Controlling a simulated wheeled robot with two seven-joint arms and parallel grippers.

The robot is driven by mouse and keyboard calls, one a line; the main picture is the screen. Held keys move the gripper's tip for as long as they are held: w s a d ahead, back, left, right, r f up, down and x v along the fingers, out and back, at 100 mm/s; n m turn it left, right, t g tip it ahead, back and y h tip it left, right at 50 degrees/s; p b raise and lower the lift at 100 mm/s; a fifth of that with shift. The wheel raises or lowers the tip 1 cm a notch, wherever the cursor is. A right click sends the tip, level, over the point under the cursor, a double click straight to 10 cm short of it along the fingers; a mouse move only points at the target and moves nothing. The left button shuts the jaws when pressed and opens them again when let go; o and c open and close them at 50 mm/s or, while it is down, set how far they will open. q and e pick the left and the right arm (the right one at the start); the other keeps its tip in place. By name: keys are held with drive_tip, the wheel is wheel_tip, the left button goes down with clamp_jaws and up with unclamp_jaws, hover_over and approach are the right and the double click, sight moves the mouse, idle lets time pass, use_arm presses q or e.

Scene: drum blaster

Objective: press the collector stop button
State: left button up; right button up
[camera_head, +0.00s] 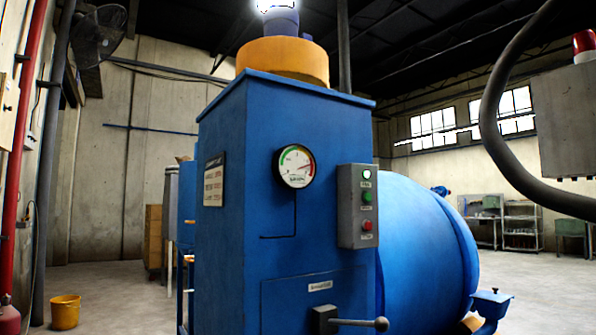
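A grey control box (346,207) is mounted on the right edge of the tall blue collector cabinet (240,240). On its face, from top to bottom, are a small pale lit lamp (366,174), a green button (367,197) and a red button (368,226). Small labels sit between them, too small to read. A round gauge (296,166) with a coloured scale is on the cabinet front, left of the box. Neither of my grippers shows in the head view, and nothing covers the buttons.
A lever with a dark knob (381,324) sticks out from the cabinet's lower front. A large blue drum (425,250) stands behind at the right. A thick dark hose (490,110) hangs at the right. A yellow bucket (65,312) stands on the floor at left.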

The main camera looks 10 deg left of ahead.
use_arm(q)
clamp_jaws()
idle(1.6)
